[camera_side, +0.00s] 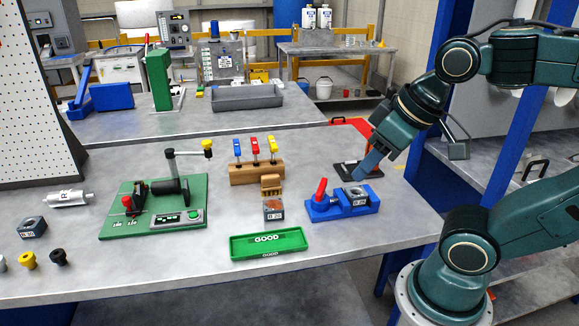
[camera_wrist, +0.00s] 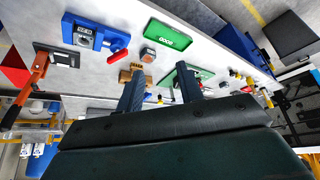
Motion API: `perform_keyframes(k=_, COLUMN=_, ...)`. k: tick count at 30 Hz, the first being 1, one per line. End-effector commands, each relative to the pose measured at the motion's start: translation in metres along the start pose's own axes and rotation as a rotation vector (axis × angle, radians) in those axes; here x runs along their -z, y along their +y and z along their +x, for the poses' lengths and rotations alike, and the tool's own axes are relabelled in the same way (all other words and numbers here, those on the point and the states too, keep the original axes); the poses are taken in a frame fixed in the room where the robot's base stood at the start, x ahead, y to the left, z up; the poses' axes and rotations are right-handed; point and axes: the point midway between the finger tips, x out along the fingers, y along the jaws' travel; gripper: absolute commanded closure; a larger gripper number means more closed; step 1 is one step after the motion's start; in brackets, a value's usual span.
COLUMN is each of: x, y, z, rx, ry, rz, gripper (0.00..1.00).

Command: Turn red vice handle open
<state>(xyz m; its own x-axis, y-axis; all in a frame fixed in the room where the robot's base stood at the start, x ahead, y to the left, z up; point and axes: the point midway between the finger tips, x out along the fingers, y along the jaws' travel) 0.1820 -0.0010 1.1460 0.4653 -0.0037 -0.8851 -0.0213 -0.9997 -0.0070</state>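The blue vice (camera_side: 328,212) sits on the bench at right of centre in the side view. Its red handle (camera_side: 320,189) stands up at the vice's left end, tilted slightly. A grey block (camera_side: 356,196) sits at the vice's right part. The wrist view shows the vice (camera_wrist: 72,30) at upper left and the red handle (camera_wrist: 118,55) beside it. My gripper (camera_side: 371,163) is above and behind the vice's right end, apart from the handle. In the wrist view its two fingers (camera_wrist: 160,85) are spread with nothing between them.
An orange lever (camera_wrist: 38,75) on a black base (camera_side: 357,172) stands behind the vice, close to my gripper. A labelled block (camera_side: 273,210), green GOOD tray (camera_side: 240,249), wooden rack (camera_side: 243,175) and green fixture (camera_side: 115,225) lie left. Bench in front of the vice is clear.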

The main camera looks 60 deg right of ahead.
Motion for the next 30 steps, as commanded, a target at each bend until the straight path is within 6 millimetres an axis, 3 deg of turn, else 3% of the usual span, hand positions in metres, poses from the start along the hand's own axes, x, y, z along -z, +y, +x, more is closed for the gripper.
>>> perform_keyframes(k=14, x=0.052, y=0.031, z=0.02, rx=-0.074, ry=-0.142, rz=0.373, gripper=0.63)
perform_keyframes(k=30, x=0.108, y=0.104, z=0.081, rx=-0.217, ry=-0.323, rz=0.936, gripper=0.63)
